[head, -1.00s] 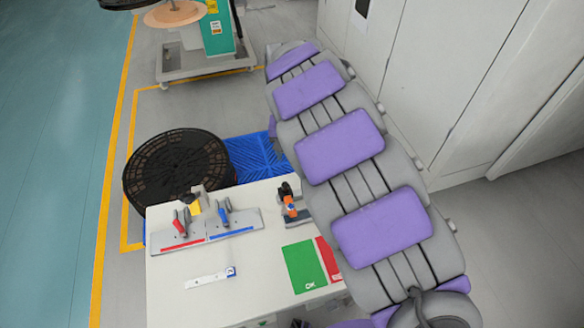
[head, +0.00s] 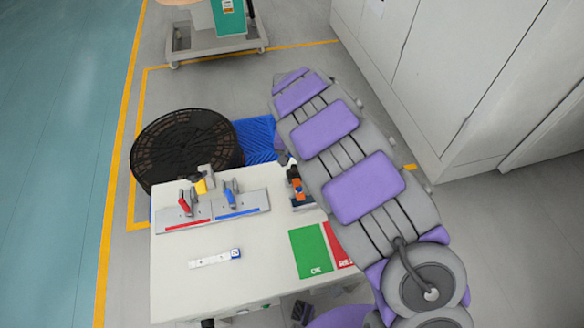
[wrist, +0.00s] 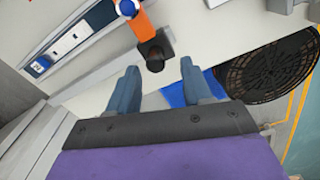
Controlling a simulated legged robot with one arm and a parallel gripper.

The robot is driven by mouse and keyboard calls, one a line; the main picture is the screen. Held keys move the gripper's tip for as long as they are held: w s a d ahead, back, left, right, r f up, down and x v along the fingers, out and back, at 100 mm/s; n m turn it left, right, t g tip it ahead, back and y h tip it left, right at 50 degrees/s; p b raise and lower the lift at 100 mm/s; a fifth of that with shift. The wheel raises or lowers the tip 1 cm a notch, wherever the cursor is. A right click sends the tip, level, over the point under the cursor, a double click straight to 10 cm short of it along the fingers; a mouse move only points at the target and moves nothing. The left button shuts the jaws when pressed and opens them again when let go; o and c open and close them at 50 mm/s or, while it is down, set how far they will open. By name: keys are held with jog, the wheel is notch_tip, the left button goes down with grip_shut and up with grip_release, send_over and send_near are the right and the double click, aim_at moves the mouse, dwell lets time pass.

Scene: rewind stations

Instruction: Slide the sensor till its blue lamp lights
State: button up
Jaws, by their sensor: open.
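An orange device with a black end and a small blue part (head: 297,188) stands at the table's back edge, partly hidden by my arm in the head view. It looks like the sensor, though I cannot be sure. In the wrist view its orange body (wrist: 136,24) shows at the top, its black end just beyond my fingers. My gripper (wrist: 160,85) is open and empty, with the black end near the gap but not visibly gripped. The head view hides my fingers. I cannot tell whether any lamp is lit.
The white table (head: 190,290) carries a plate with red and blue clamps (head: 212,211), a white strip (head: 215,258), a green card (head: 310,252) and a red card (head: 338,246). A black reel (head: 186,148) stands behind. Tall cabinets (head: 440,70) are at right.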

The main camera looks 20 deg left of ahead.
aim_at(294, 166)
jog(key=f, duration=0.3)
jog(key=shift+d, duration=0.4)
jog(key=shift+f+b, duration=0.3)
jog(key=shift+f, duration=0.05)
jog(key=shift+a, duration=0.15)
jog(key=shift+a, duration=0.1)
jog(key=shift+c, duration=0.2)
grip_shut()
